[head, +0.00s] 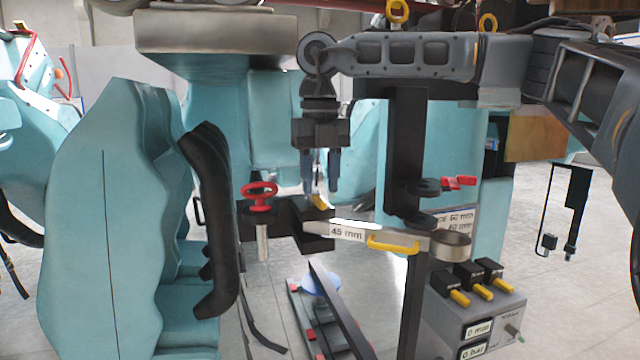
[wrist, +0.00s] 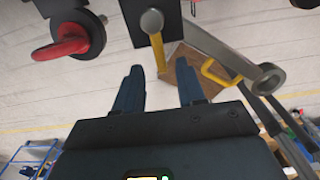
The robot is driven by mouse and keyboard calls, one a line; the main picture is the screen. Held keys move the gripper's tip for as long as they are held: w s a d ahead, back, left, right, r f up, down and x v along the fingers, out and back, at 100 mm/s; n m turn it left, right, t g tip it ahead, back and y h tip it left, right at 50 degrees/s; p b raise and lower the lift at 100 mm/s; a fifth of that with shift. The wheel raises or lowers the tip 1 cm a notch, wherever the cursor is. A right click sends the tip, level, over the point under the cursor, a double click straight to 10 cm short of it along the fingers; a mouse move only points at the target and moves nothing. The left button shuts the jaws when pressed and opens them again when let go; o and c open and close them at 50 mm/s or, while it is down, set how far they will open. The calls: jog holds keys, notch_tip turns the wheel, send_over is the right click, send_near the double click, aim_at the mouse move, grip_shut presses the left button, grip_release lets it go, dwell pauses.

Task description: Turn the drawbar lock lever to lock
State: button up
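A short yellow lever (head: 320,202) sits on a black block (head: 315,228) at the drawbar coupling; I take it for the lock lever. In the wrist view the lever (wrist: 157,52) hangs from a round hub, its free end between my fingertips in the picture. My gripper (head: 321,186) points down over the block, open and empty; its two blue fingers show in the wrist view (wrist: 159,75). I see no clear contact with the lever. The grey drawbar (head: 385,240), marked 45 mm, runs right from the block to a ring, with a yellow handle on it.
A red-handled pin (head: 260,192) stands left of the block. A black post (head: 406,150) with a red lever (head: 458,182) stands to the right. A control box (head: 475,310) with several yellow levers is at lower right. Teal seats (head: 110,220) fill the left.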

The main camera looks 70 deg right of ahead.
aim_at(320, 200)
notch_tip(320, 200, up, 5)
jog(key=shift+r+p, duration=0.2)
jog(key=shift+p, duration=0.9)
